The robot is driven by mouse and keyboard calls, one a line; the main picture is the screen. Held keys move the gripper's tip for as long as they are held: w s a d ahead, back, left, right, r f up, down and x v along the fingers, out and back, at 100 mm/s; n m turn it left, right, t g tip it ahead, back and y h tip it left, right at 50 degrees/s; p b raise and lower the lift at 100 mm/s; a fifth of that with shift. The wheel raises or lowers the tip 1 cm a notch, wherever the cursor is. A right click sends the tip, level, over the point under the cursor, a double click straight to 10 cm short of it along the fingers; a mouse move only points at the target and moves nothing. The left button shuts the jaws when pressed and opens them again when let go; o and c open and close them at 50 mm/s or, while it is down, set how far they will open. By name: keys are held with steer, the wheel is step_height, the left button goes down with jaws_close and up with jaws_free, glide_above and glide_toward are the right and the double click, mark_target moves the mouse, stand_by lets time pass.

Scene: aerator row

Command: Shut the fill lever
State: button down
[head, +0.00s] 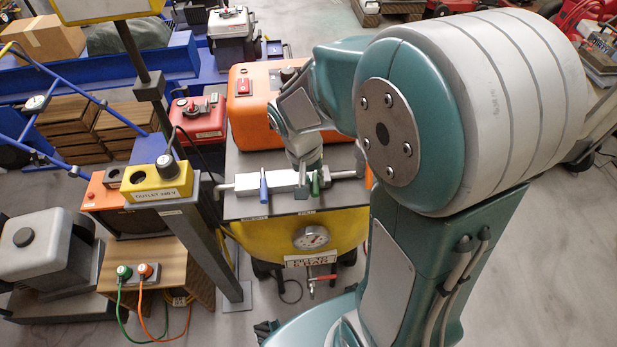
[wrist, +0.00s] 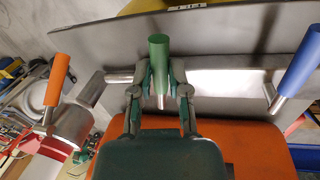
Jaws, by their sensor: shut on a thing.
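Three levers stand on a pale manifold (head: 282,181) on the grey deck. The green-handled lever (wrist: 158,50) is between my gripper's (wrist: 160,78) two fingers, which are shut on it. In the head view the green handle (head: 316,183) shows beside my gripper (head: 306,178). The blue-handled lever (head: 263,185) stands to the left and is free; in the wrist view it leans at the right (wrist: 302,62). The orange-handled lever (wrist: 58,79) is free at the left of the wrist view and partly hidden behind my arm in the head view. The small deck labels are too small to read.
An orange housing (head: 252,108) stands behind the manifold.

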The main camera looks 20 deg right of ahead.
steer(key=shift+d+n, duration=0.35)
steer(key=shift+n, duration=0.45)
steer(key=shift+r, duration=0.1)
steer(key=c, duration=0.6)
jaws_free()
step_height(320, 180, up, 12)
steer(key=a, duration=0.2)
steer(key=shift+w+a+f, duration=0.15)
steer(key=shift+w+f, duration=0.1)
